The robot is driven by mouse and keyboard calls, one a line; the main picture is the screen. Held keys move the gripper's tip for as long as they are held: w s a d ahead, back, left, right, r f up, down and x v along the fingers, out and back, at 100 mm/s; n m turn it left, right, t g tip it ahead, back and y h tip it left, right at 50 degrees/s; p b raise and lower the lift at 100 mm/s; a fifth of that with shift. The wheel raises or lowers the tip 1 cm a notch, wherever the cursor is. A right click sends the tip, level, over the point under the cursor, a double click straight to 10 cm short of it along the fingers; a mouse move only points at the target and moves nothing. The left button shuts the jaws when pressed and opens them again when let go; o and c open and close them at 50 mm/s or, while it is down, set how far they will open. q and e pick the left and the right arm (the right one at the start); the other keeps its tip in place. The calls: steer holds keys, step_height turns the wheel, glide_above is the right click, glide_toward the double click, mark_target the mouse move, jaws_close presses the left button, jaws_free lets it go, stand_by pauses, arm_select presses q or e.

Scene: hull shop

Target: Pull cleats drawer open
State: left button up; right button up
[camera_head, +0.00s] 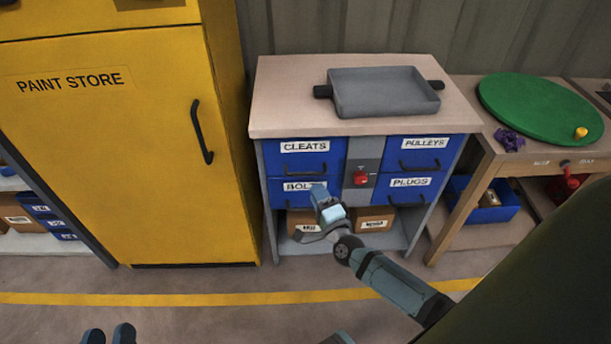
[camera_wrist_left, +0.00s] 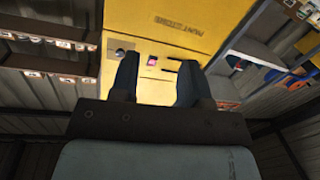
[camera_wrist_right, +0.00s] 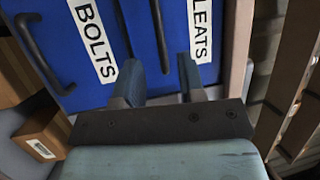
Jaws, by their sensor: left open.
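The blue cleats drawer (camera_head: 330,163) is the upper left drawer of the cabinet and looks shut. Its dark bar handle shows in the right wrist view (camera_wrist_right: 158,30) beside the CLEATS label (camera_wrist_right: 201,28). My right gripper (camera_head: 321,192) is in front of the cabinet, over part of the BOLTS label. In the right wrist view its fingers (camera_wrist_right: 160,78) are apart, with the cleats handle seen between them; contact cannot be told. My left gripper (camera_head: 108,334) is open and empty at the bottom left, far from the drawer; the left wrist view faces the yellow paint store.
The bolts drawer (camera_wrist_right: 60,20) lies directly below. A red knob (camera_head: 361,178) sits on the grey strip between drawer columns. A grey tray (camera_head: 385,95) rests on the cabinet top. The paint store (camera_head: 130,190) stands left; a workbench (camera_head: 475,200) stands right. Floor in front is clear.

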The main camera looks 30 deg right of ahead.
mark_target(306, 174)
arm_select(q)
steer(key=shift+d+r+t+h+b, duration=0.2)
steer(key=shift+r+t+h+b, duration=0.05)
steer(key=shift+r, duration=0.3)
steer(key=shift+d+r+t+h+b, duration=0.2)
steer(key=shift+r+t+h+b, duration=0.05)
steer(key=shift+r, duration=0.25)
arm_select(e)
steer(key=x, duration=0.7)
steer(key=shift+w, duration=0.4)
jaws_close()
